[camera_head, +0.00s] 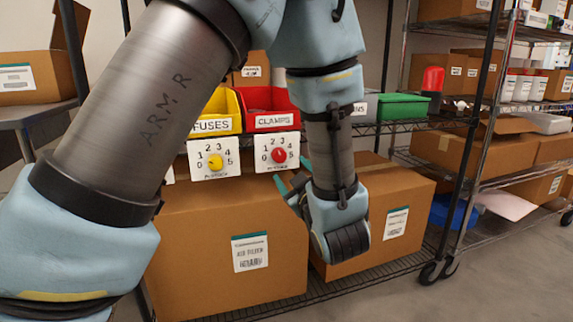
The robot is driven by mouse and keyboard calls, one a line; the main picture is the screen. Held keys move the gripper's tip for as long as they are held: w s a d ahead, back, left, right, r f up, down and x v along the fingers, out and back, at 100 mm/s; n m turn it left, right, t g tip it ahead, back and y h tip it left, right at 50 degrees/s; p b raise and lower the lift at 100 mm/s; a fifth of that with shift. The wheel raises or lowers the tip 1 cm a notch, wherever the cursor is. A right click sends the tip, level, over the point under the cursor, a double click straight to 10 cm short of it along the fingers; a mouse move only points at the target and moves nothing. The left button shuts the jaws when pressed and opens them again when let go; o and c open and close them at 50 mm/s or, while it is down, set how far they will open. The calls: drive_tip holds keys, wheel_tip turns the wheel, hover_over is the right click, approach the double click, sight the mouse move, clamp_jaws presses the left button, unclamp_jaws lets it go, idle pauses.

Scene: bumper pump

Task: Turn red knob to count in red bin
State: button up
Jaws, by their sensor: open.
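The red bin (266,122), labelled CLAMPS, sits on the wire shelf. Its white dial plate (262,166) hangs below it, numbered from 0 to 5. The red knob (278,155) is in the middle of the plate; its exact setting is too small to read. My gripper (293,174) is open, with its teal fingers just right of and below the knob. No contact with the knob shows. My arm covers the area right of the plate. The contents of the red bin are too unclear to count.
A yellow bin (216,124) labelled FUSES, with a yellow knob (215,162) on its own plate, stands left. A green bin (403,107) stands right. Large cardboard boxes (185,255) fill the shelf below. Open floor (490,285) lies at lower right.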

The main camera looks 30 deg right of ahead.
drive_tip(key=s, duration=0.3)
drive_tip(key=shift+s+a, duration=0.3)
drive_tip(key=w+a+f+m+g, duration=0.3)
drive_tip(key=w+a+f+g, duration=0.45)
drive_tip(key=w+a, duration=0.35)
drive_tip(key=s+a+f+m+g+y, duration=0.1)
drive_tip(key=s+a+g, duration=0.3)
drive_tip(key=a, duration=0.8)
drive_tip(key=s+a+f+m+g+y, duration=0.15)
drive_tip(key=s+a+g, duration=0.35)
drive_tip(key=a, duration=0.6)
wheel_tip(320, 180, up, 30)
drive_tip(key=p, duration=2.9)
drive_tip(key=shift+a, duration=0.3)
drive_tip(key=shift+m, duration=0.25)
